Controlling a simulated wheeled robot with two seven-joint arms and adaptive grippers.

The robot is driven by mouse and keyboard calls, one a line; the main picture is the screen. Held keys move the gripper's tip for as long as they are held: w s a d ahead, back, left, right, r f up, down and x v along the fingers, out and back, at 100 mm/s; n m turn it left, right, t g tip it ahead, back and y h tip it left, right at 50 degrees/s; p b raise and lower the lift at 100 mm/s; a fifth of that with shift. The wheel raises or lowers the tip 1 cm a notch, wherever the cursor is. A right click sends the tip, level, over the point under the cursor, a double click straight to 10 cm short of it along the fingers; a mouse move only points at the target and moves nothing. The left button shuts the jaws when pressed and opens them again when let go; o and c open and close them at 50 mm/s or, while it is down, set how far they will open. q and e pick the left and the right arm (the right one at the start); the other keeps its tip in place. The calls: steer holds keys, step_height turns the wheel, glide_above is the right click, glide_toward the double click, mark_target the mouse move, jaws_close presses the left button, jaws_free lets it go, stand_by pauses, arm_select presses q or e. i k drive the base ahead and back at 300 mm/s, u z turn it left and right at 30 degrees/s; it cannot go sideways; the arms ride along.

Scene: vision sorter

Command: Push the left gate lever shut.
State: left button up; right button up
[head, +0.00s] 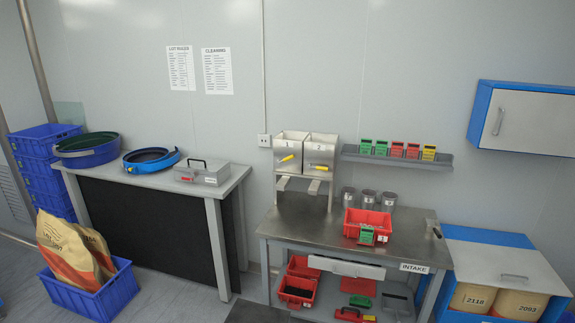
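Two metal hoppers stand side by side on a raised stand at the back left of the steel table. The left hopper (289,146) is marked 1 and the right hopper (322,150) is marked 2. The left gate lever (288,158) is yellow and sits on the front of hopper 1, tilted with its right end higher. The right gate lever (320,168) is also yellow and lies on hopper 2, sloping down to the right. I cannot tell the gate positions inside. Neither of my grippers is in view.
The steel table (300,226) holds a red bin (352,228) with a green tag and several grey cups (368,199). A wall shelf (400,160) carries coloured tags. A side bench (150,181) holds sieves and a grey case. Red bins lie below the table.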

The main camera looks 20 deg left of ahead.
mark_target(278, 163)
steer(key=z, duration=0.6)
steer(key=i, duration=1.25)
steer(key=u, duration=0.25)
